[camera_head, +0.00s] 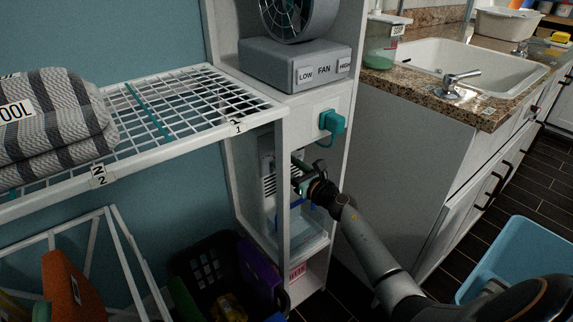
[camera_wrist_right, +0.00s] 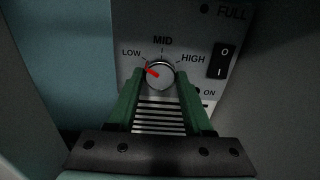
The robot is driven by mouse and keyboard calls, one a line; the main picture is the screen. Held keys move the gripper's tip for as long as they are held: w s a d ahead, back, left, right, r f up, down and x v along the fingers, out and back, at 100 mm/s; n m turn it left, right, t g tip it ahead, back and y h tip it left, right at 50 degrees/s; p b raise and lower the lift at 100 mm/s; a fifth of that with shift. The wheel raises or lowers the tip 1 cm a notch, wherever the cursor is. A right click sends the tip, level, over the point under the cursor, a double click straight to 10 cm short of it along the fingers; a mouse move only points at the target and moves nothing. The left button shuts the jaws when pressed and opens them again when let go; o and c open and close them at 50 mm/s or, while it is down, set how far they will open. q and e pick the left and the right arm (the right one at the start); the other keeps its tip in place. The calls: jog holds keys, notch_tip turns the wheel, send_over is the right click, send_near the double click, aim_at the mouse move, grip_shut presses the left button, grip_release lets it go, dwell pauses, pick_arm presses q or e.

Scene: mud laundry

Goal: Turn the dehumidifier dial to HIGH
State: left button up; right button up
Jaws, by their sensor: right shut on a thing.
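The dehumidifier (camera_head: 267,160) sits in a narrow white cubby below the fan, largely hidden by a post and my right arm. Its round silver dial (camera_wrist_right: 161,76) shows in the right wrist view, with a red pointer directed up and left, toward LOW. MID is printed above the dial and HIGH to its upper right. My right gripper (camera_head: 301,178) reaches into the cubby. In the wrist view its green fingers stand on both sides of the dial, shut on it. My left gripper is not in view.
A black rocker switch (camera_wrist_right: 222,61) is right of the dial, with vent slots below. A wire shelf (camera_head: 190,100) with a folded striped blanket (camera_head: 60,125) juts out at left. A teal plug (camera_head: 332,121) is above my gripper. A counter with a sink (camera_head: 480,70) is at right.

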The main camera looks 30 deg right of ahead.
grip_shut()
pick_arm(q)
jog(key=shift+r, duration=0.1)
pick_arm(e)
jog(key=shift+m, duration=0.3)
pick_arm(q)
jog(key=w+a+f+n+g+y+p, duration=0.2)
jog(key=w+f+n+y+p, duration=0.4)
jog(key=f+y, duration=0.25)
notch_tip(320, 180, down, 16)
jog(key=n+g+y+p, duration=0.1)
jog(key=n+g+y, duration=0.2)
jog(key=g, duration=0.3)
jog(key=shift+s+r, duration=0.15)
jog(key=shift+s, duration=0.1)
pick_arm(e)
jog(key=shift+r+m, duration=0.15)
jog(key=shift+m, duration=10.85)
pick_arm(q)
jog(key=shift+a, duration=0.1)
